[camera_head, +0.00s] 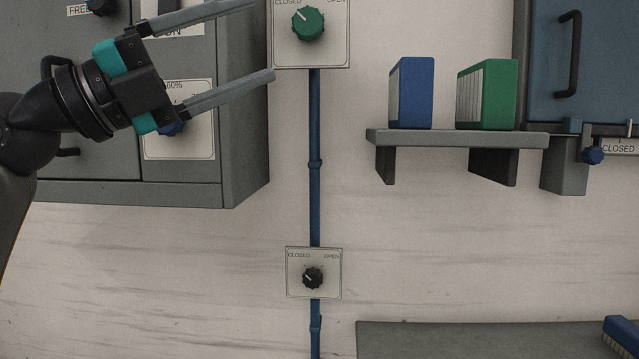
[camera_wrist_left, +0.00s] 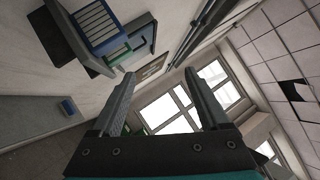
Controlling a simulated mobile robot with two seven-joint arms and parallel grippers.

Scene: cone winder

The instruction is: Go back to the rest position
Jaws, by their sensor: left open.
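My left gripper (camera_head: 264,40) comes in from the left in the head view, in front of the grey cabinet (camera_head: 245,120). Its two long grey fingers are spread wide with nothing between them. The fingertips are near the left edge of the plate with the green knob (camera_head: 308,23); I cannot tell if they touch it. In the left wrist view the open fingers (camera_wrist_left: 160,75) point toward a wall and windows. My right gripper is not in view.
A grey shelf (camera_head: 460,139) holds a blue binder (camera_head: 418,93) and a green binder (camera_head: 500,93). A lower black knob (camera_head: 312,278) sits on the blue pipe (camera_head: 315,205). A blue cabinet door (camera_head: 600,60) is at right. A brush (camera_head: 620,335) lies on a grey surface (camera_head: 480,340). The wall at lower left is clear.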

